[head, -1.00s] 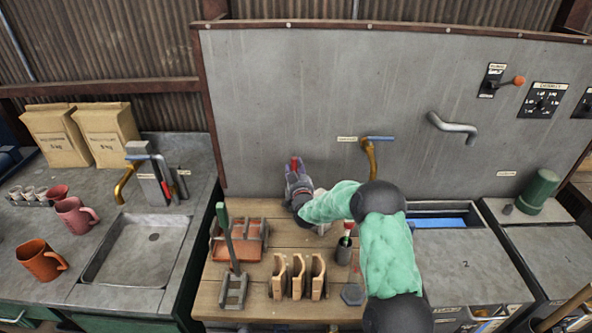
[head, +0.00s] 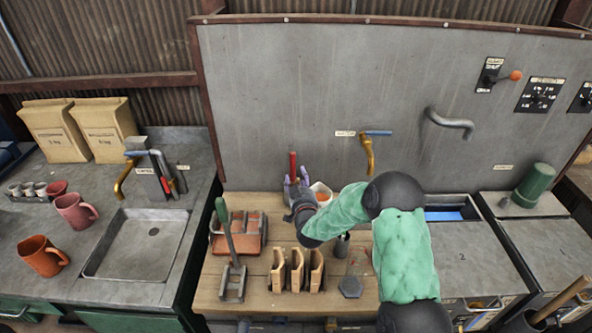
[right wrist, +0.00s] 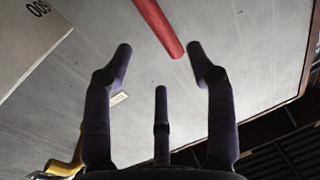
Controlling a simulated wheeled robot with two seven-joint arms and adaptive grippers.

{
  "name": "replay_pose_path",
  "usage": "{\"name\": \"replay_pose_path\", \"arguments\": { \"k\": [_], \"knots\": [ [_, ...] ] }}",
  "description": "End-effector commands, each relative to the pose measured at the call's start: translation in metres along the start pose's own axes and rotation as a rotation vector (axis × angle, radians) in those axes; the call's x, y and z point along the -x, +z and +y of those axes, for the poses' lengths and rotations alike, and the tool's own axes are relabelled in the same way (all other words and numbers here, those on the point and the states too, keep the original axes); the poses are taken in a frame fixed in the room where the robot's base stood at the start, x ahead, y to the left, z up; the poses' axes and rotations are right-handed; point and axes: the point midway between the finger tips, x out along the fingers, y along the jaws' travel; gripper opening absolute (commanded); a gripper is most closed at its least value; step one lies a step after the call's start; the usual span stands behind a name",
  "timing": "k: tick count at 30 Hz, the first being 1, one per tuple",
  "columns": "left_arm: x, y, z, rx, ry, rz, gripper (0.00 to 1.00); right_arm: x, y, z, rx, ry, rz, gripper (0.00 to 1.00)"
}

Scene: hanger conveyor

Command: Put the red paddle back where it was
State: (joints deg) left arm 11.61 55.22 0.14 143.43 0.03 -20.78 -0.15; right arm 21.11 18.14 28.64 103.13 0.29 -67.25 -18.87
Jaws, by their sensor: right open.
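The red paddle (head: 293,165) shows in the head view as a red upright rod in front of the grey back panel, just beyond my right gripper (head: 297,188). In the right wrist view, the red paddle (right wrist: 160,28) comes in from the top edge, and its near end lies between and beyond the fingertips of my right gripper (right wrist: 160,55). The fingers are spread, with a visible gap between them and the red rod. The lower part of the paddle is hidden in the head view. My left gripper is out of view.
A white container with orange contents (head: 322,193) stands just right of my right gripper. The wooden bench (head: 262,304) holds a reddish tray (head: 250,240), a green-handled tool (head: 228,235), wooden holders (head: 297,272) and a dark cup (head: 342,246). A brass tap (head: 367,158) projects behind.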

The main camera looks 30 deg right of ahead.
Motion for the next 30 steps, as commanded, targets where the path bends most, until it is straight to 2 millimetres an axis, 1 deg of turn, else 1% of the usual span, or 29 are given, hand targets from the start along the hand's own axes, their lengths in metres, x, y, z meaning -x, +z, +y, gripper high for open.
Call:
{"name": "replay_pose_path", "arguments": {
  "k": [1,4,9,25,28,30],
  "knots": [
    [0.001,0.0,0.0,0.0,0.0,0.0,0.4,0.008,0.0,0.0,0.0,-0.001,-0.002,0.57],
    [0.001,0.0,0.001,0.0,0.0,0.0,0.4,0.018,0.0,0.0,0.0,0.0,-0.001,0.57],
    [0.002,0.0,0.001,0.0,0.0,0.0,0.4,0.026,0.0,0.0,0.0,0.0,0.0,0.57],
    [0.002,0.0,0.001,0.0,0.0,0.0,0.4,0.026,0.0,0.0,0.0,0.0,0.0,0.57],
    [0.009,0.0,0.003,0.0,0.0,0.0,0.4,0.026,-0.008,0.0,0.0,0.0,0.0,0.57],
    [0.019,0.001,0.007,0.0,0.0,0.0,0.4,0.026,-0.019,0.0,0.0,0.0,0.0,0.57]
  ]
}}
